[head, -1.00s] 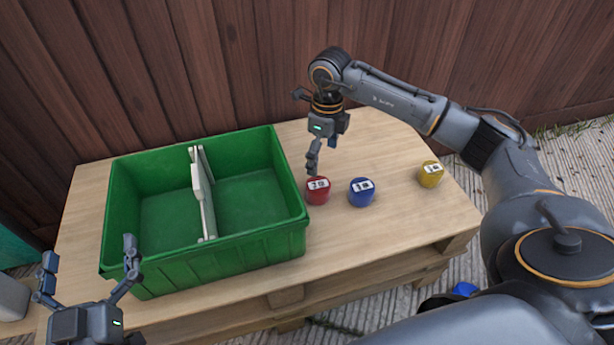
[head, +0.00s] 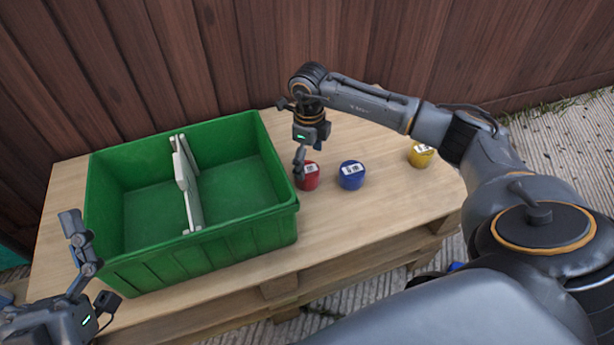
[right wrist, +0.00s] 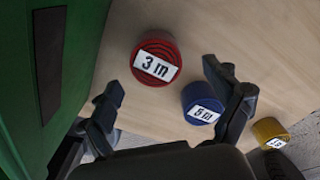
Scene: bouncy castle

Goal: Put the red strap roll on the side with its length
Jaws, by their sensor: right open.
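The red strap roll (head: 308,178) stands on the pallet top just right of the green crate. Its label reads "3 m" in the right wrist view (right wrist: 156,66). My right gripper (head: 299,172) is open and pointing down at the red roll, with its fingers apart in the right wrist view (right wrist: 166,95); the roll does not look gripped. The green crate (head: 200,247) has a pale divider (head: 186,185) making a left and a right compartment, both empty as far as I see. My left gripper (head: 92,270) is open and empty at the crate's front left.
A yellow roll (head: 421,156) stands farther right. A dark plate (right wrist: 48,60) is on the crate's wall. The pallet front is clear.

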